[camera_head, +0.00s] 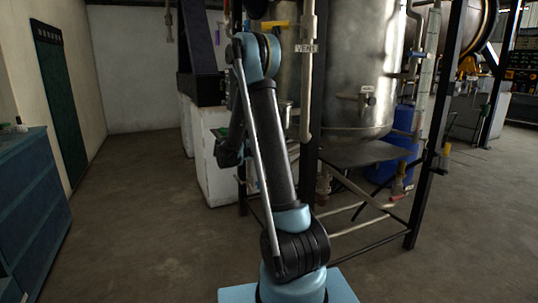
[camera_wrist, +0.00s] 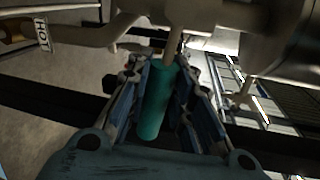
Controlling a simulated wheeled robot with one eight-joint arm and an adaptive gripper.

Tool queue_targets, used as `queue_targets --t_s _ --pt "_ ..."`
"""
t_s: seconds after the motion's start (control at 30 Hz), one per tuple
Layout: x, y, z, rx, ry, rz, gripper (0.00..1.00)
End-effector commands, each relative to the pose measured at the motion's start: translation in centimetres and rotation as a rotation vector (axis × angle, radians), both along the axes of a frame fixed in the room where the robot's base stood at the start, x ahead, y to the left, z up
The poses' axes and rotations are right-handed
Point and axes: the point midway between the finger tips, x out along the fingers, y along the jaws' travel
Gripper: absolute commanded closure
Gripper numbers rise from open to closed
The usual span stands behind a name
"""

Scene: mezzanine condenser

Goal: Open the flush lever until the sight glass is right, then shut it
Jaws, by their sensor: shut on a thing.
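A teal cylindrical grip (camera_wrist: 155,105), which looks like the flush lever's handle, sits between the fingers of my gripper (camera_wrist: 163,68) in the wrist view. The fingers are shut on it from both sides. Its far end meets a pale stem running up to a pipe. In the head view my gripper is mostly hidden behind my arm. A pale upright tube (camera_head: 425,85) by the right frame post may be the sight glass; I cannot read a level in it. How far the lever is turned is not clear.
A large steel tank (camera_head: 360,75) stands in a dark frame (camera_head: 431,150). A pipe tagged VENT (camera_head: 306,48) runs down its left side. A white cabinet (camera_head: 212,165) stands left of it, and a blue drum (camera_head: 392,165) behind. The floor at left is clear; a blue cabinet (camera_head: 35,215) edges it.

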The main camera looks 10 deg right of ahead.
Motion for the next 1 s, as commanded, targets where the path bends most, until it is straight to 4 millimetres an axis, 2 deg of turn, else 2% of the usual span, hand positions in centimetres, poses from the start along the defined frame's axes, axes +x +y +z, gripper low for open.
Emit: queue_targets --t_s 0.27,0.3,0.37,0.4,0.77,0.87,1.0 --pt "0.5 0.3 0.1 -0.001 -0.002 0.010 1.00" --pt "0.5 0.3 0.1 -0.001 -0.002 0.010 0.75" --pt "0.4 0.2 0.1 -0.001 -0.003 0.010 0.61" --pt "0.4 0.2 0.1 0.000 -0.003 0.008 0.58" --pt "0.1 0.3 0.1 0.000 -0.002 0.004 0.58" --pt "0.0 1.0 0.2 0.000 -0.002 0.005 0.58" --pt "-0.5 3.0 0.6 0.001 -0.002 0.007 0.58"
